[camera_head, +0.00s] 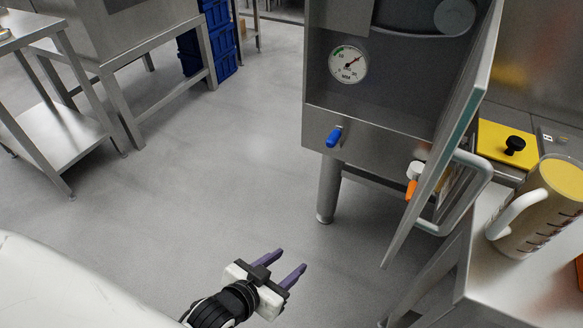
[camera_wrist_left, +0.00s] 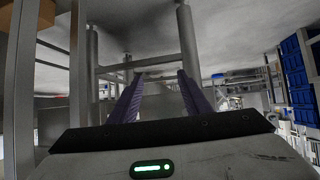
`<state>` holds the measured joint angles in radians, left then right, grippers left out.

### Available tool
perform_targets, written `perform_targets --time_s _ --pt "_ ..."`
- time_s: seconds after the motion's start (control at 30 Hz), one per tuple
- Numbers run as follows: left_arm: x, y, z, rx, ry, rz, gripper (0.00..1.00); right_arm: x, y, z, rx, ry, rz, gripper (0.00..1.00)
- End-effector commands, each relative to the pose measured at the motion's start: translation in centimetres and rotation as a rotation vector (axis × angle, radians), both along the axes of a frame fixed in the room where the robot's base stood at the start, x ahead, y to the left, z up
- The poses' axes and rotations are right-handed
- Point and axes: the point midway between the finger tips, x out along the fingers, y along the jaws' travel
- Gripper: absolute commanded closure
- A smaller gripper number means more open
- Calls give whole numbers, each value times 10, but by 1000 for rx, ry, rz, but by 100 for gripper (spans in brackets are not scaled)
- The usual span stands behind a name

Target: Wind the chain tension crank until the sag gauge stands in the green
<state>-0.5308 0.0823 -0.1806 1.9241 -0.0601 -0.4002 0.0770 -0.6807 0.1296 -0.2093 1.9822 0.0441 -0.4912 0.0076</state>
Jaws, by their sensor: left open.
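The sag gauge (camera_head: 347,65) is a round white dial inside the open steel cabinet. A blue handle (camera_head: 334,137) sticks out of the panel below the gauge. An orange handle (camera_head: 411,188) on a pale knob is further right, partly behind the open door; I cannot tell which of the two is the tension crank. My left gripper (camera_head: 292,260), with purple fingers, is open and empty, below and left of both handles. Its fingers show in the left wrist view (camera_wrist_left: 160,78).
The open cabinet door (camera_head: 447,135) juts out beside the orange handle. A measuring jug (camera_head: 540,205) stands on the steel table (camera_head: 510,282) at the right. Steel tables and blue crates (camera_head: 210,45) stand at the back left. The floor left of the cabinet is clear.

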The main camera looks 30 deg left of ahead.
Motion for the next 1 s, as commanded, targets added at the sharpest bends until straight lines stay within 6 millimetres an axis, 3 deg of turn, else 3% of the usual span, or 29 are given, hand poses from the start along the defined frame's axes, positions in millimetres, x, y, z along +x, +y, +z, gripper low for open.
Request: perform_targets --time_s 0.03,0.1,0.2,0.3,0.4,0.5,1.0 --pt "36 3 2 -3 -89 26 56 -3 1 -23 2 9 1 100" --pt "78 9 22 -6 -207 60 56 -6 2 -36 6 17 2 100" --pt "127 16 56 -14 -362 99 56 -7 3 -47 10 13 4 100" --pt "159 20 88 -23 -484 123 56 -5 4 -52 14 4 7 100" --pt "177 22 110 -31 -556 134 56 -4 4 -54 14 1 10 100" --pt "186 22 120 -33 -585 136 56 -3 3 -53 12 -1 13 100" --pt "238 20 119 -32 -586 135 56 1 6 -63 41 -31 1 100"
